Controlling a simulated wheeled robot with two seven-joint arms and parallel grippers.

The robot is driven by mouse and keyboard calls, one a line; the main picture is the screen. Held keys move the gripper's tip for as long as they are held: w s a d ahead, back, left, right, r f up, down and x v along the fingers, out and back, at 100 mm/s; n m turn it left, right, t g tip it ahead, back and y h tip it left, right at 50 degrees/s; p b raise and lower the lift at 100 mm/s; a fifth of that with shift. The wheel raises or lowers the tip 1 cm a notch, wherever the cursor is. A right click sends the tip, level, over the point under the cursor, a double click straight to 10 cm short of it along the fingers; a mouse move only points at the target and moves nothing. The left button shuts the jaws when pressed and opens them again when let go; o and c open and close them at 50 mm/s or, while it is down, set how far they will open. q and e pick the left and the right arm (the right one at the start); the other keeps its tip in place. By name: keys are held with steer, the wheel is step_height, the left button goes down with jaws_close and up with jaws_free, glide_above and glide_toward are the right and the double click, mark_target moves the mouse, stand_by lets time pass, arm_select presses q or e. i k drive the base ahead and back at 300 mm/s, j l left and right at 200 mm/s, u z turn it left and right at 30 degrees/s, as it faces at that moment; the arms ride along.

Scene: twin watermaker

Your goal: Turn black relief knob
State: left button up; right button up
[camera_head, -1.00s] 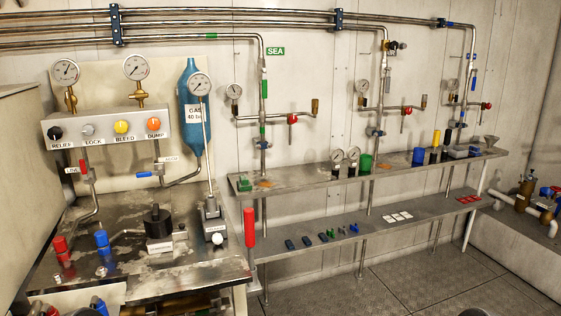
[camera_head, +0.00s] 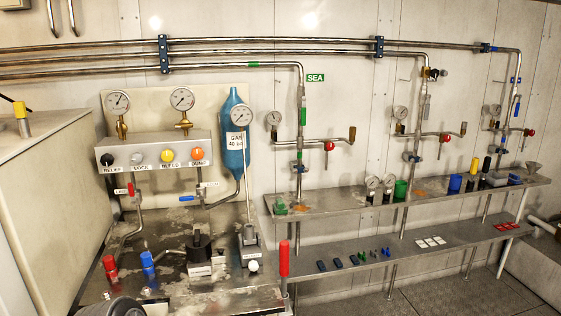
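The black relief knob (camera_head: 107,160) is the leftmost of the knobs on the grey control box (camera_head: 150,149), above the label RELIEF. A grey lock knob, a yellow bleed knob (camera_head: 167,155) and an orange dump knob (camera_head: 198,153) sit to its right. Nothing touches the black knob. Neither gripper can be made out. A dark grey rounded part, likely mine, shows at the bottom left edge below the bench.
Two gauges stand on the box, and a blue gas bottle (camera_head: 236,142) is at its right. The metal bench (camera_head: 213,292) below holds red and blue capped fittings and a black weight (camera_head: 199,247). A pale cabinet (camera_head: 45,165) stands at the left. Shelves (camera_head: 345,205) run right.

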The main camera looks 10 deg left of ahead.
mark_target(107, 160)
steer(key=u, duration=1.25)
steer(key=i+j+z, duration=0.2)
steer(key=i+l, duration=0.05)
steer(key=l, duration=0.05)
